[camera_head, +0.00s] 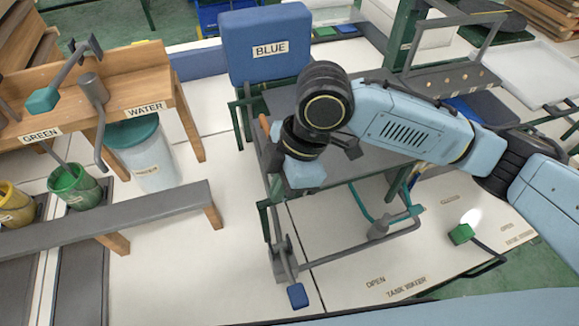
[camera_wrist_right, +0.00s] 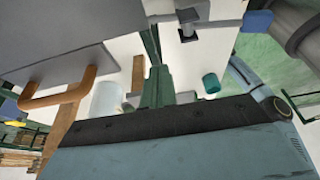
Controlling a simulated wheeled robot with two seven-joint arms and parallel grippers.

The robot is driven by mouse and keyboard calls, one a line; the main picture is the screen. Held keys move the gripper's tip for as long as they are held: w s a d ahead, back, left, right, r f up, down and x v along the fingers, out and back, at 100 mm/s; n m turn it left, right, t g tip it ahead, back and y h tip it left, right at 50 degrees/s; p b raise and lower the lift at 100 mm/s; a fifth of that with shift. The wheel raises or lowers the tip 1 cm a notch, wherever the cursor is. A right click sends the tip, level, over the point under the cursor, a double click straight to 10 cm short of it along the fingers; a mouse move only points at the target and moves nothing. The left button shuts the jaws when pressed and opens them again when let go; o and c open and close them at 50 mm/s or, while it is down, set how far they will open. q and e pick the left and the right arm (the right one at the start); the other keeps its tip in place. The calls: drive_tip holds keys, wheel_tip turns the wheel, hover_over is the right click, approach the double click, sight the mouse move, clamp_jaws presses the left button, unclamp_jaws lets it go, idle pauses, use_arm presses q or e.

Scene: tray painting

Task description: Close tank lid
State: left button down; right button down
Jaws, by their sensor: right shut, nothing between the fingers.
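A blue panel labelled BLUE (camera_head: 266,42) stands tilted up at the back centre. Below it is a flat grey panel (camera_head: 375,156), partly hidden by my right arm; I cannot tell for sure which panel is the tank lid. An orange-brown handle (camera_head: 264,126) shows at the grey panel's left edge. In the right wrist view the handle (camera_wrist_right: 62,86) is attached to a grey panel (camera_wrist_right: 75,38), apart from my gripper body. My right gripper (camera_head: 304,172) is shut and empty, over the grey panel's left part; its fingertips are largely hidden. My left gripper is out of view.
A wooden bench (camera_head: 120,82) with WATER and GREEN labels stands at left, above a lidded bucket (camera_head: 145,155) and green bucket (camera_head: 75,186). A blue-ended lever (camera_head: 297,295) is in front. A green-ended lever (camera_head: 461,234) stands at right. White floor is clear at front left.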

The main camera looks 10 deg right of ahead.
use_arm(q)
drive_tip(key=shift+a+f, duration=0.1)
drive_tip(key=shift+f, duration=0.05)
use_arm(e)
drive_tip(key=shift+w+d+f, duration=0.2)
drive_tip(key=shift+d, duration=0.7)
drive_tip(key=shift+w+d+f, duration=0.15)
drive_tip(key=shift+d, duration=0.75)
drive_tip(key=shift+w+d, duration=0.1)
drive_tip(key=shift+d, duration=0.05)
